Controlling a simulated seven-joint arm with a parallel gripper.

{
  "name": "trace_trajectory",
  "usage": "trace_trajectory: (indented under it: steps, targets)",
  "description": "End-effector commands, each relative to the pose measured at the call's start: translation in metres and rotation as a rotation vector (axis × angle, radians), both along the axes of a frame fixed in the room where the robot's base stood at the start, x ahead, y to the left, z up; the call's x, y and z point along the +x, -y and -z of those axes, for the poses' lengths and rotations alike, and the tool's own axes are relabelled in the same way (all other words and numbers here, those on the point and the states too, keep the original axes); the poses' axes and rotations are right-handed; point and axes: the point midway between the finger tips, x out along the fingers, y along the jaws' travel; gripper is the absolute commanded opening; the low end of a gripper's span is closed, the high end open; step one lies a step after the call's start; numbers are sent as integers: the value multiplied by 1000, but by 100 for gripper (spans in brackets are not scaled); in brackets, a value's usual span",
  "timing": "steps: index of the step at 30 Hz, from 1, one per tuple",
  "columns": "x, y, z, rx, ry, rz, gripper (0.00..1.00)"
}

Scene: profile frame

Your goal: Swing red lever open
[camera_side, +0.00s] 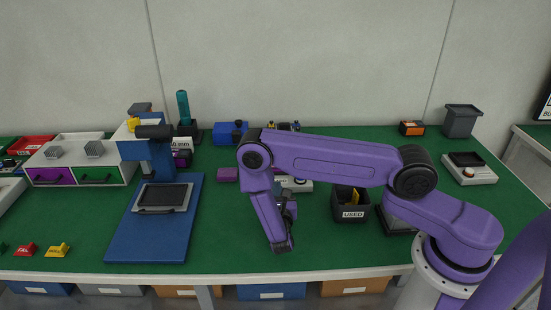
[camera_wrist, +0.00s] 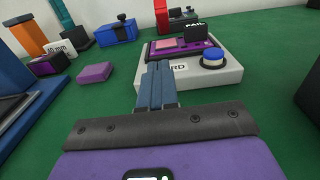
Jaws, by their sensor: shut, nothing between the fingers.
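A red upright bar (camera_wrist: 160,14) stands at the top of the wrist view, behind the white unit; it may be the red lever, and its mount is only partly seen. I cannot make the lever out clearly in the side view. My gripper (camera_wrist: 155,68) is shut and empty, its fingers pointing toward the near edge of the white unit and well short of the red bar. In the side view my gripper (camera_side: 288,196) is low over the green table, partly hidden by my purple arm.
The white unit (camera_wrist: 222,72) has a blue button and a purple device with a FAIL tag. A purple block (camera_wrist: 95,72) and blue box (camera_wrist: 116,31) lie to its left. A black USED bin (camera_side: 351,207) stands right of my gripper.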

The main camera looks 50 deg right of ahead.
Motion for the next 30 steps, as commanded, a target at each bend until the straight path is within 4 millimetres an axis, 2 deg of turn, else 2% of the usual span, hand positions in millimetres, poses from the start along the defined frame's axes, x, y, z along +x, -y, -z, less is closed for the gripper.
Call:
trace_trajectory:
  steps: [5, 18, 24, 30]
  targets:
    - [15, 16, 0, 3, 3, 7, 0]
    - [71, 74, 0, 2, 6, 9, 0]
    - [84, 85, -20, 3, 6, 6, 0]
    - [89, 90, -27, 1, 4, 6, 0]
